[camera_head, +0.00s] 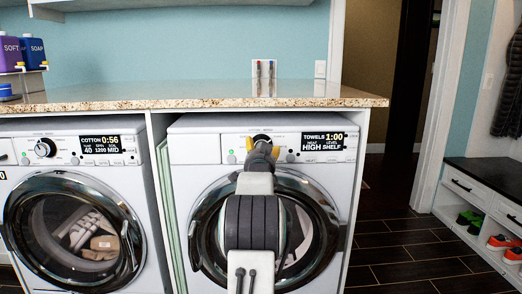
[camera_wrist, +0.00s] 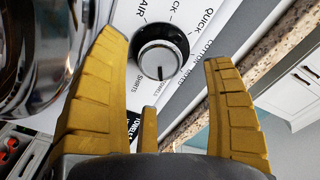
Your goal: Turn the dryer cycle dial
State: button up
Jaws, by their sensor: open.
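The dryer (camera_head: 190,150) is the white machine on the right, with a round glass door and a display reading TOWELS 1:00. The dial's pointer line is toward the bottom of the wrist view. In the head view only the dial's dark top edge (camera_head: 262,137) shows above my gripper (camera_head: 262,150). In the wrist view my yellow-fingered gripper (camera_wrist: 163,47) is open and empty, its fingers spread either side of the dial. Contact cannot be told.
A speckled counter (camera_head: 200,97) overhangs both machines. The washer (camera_head: 80,155) with its own dial (camera_head: 45,148) stands at left.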

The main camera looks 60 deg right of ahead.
jog(key=shift+p+x, duration=0.4)
jog(key=shift+x, duration=2.15)
jog(key=c, duration=1.2)
